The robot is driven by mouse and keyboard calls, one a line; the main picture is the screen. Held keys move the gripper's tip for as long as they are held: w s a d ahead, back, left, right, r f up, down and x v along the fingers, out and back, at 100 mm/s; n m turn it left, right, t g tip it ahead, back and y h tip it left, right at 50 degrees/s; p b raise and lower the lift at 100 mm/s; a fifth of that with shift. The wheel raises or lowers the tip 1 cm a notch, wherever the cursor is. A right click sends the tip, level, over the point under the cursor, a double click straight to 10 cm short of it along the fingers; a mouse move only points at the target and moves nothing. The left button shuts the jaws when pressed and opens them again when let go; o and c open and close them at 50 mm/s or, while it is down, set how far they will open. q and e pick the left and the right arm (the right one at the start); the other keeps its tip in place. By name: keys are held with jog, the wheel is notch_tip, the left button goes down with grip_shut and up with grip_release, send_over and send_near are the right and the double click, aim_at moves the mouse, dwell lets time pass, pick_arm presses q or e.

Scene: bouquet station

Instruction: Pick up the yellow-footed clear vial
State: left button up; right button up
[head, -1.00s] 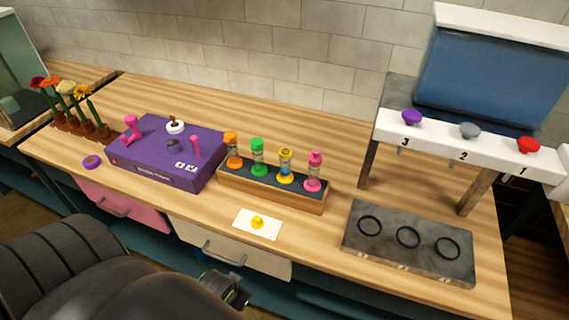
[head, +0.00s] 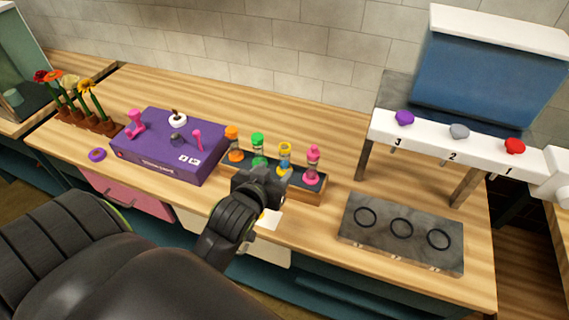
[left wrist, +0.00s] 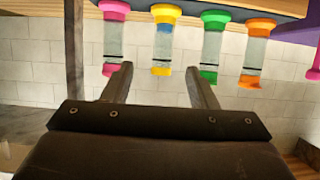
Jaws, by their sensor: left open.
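The yellow-footed clear vial (head: 284,156) stands in the dark-topped wooden rack (head: 314,192), between the green and pink vials. Its lower part is hidden behind my left gripper (head: 268,176) in the head view. My left gripper is open and empty, just in front of the rack. In the left wrist view, which looks upside down, the yellow-footed vial (left wrist: 162,42) lies beyond and between the spread fingertips (left wrist: 160,70), and they look apart from it. My right gripper is not in view.
Pink (head: 312,160), green (head: 257,147) and orange (head: 234,142) vials stand close by in the rack. A white card (head: 269,219) lies in front. A purple box (head: 160,153) is left; a grey slab with rings (head: 402,240) is right, below the dispenser (head: 440,138).

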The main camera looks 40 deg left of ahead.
aim_at(283, 159)
pick_arm(q)
jog(key=p+x, duration=0.1)
jog(key=x, duration=0.4)
jog(key=shift+w+a+f, duration=0.25)
jog(key=shift+w+f, duration=0.05)
jog(key=shift+w, duration=0.35)
jog(key=p+x, duration=0.1)
jog(key=x, duration=0.1)
jog(key=p+x, duration=0.1)
jog(key=x, duration=0.1)
jog(key=shift+a+r, duration=0.1)
jog(key=shift+a, duration=0.15)
jog(key=shift+w+a+f, duration=0.1)
jog(key=shift+w+f, duration=0.2)
jog(key=shift+w, duration=0.15)
jog(key=shift+r, duration=0.1)
grip_shut()
